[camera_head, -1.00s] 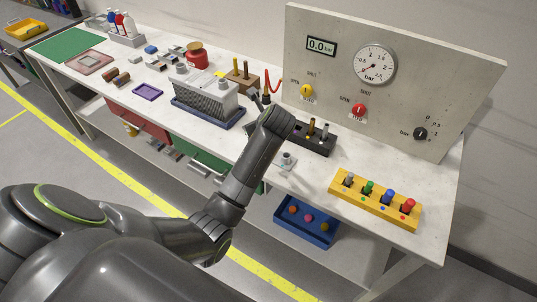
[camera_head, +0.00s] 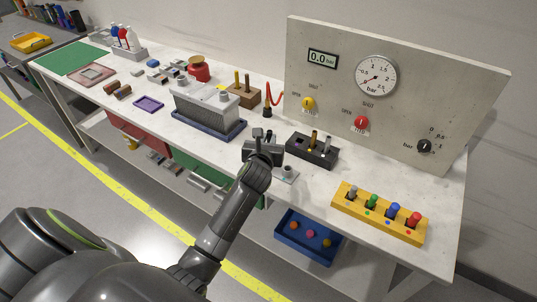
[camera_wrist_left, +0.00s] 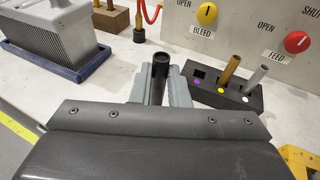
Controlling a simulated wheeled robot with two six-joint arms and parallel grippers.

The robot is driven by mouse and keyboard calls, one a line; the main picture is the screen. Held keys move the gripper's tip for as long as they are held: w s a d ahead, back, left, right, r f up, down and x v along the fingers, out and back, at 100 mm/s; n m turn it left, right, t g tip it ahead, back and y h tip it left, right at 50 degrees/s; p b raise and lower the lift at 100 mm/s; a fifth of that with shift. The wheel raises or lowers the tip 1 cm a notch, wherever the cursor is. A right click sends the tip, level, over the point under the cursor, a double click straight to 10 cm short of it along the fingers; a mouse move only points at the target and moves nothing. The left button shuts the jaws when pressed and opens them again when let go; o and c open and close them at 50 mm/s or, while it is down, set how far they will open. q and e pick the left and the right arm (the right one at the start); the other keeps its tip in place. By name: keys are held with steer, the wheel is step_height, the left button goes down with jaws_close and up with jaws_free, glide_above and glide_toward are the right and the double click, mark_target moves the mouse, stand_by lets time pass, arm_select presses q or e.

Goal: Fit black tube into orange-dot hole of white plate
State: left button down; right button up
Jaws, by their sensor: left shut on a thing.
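The black tube (camera_wrist_left: 160,68) stands between the fingers of my left gripper (camera_wrist_left: 160,88) in the wrist view, its open round end facing up. In the head view my left gripper (camera_head: 263,148) is shut on it, over the front of the bench. The white plate (camera_head: 289,174) lies just right of and below the gripper in the head view. My wrist covers part of the plate, and I cannot make out its orange dot. The lower end of the tube is hidden. My right gripper is not in view.
A black rack (camera_head: 313,151) holds a brass and a grey tube; its purple-dot hole is empty in the wrist view (camera_wrist_left: 199,76). A grey finned block on a blue tray (camera_head: 211,124) stands left. A yellow rack (camera_head: 379,215) stands right. The gauge panel (camera_head: 395,100) rises behind.

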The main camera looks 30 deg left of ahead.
arm_select(q)
steer(key=shift+f+b, duration=0.3)
steer(key=shift+f, duration=2.05)
steer(key=shift+f, duration=0.15)
steer(key=c, duration=1.4)
jaws_free()
steer(key=shift+r, duration=0.25)
steer(key=v, duration=1.2)
steer(key=shift+f+p, duration=0.15)
steer(key=shift+p, duration=0.25)
steer(key=shift+a, duration=0.1)
